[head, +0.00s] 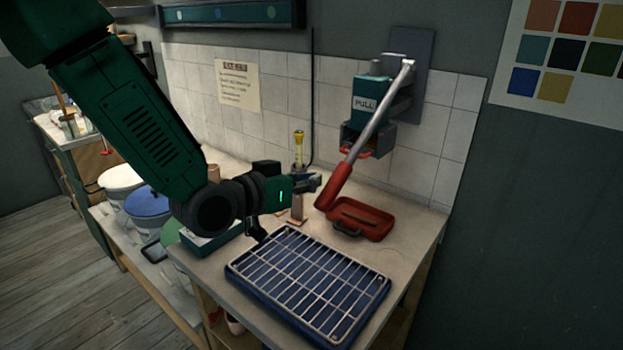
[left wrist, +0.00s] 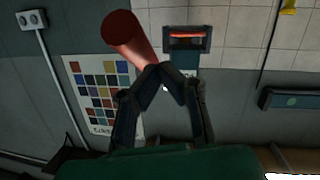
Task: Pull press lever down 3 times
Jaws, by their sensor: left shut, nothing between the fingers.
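The press (head: 372,98), a teal box marked PULL, is fixed to the tiled wall. Its lever (head: 371,128) is a grey bar with a red grip (head: 335,187), slanting down to the left in front of the press. My left gripper (head: 318,181) is just left of the red grip's lower end. In the left wrist view the gripper's fingertips (left wrist: 160,70) meet with nothing between them, and the red grip (left wrist: 128,35) shows just beyond them. Whether they touch the grip I cannot tell. My right gripper is out of view.
A red tray (head: 375,222) lies on the counter below the press. A wire rack (head: 310,280) on a blue tray is in front. A yellow-topped tool (head: 299,145) stands behind my gripper. Lidded buckets (head: 147,203) stand at the left.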

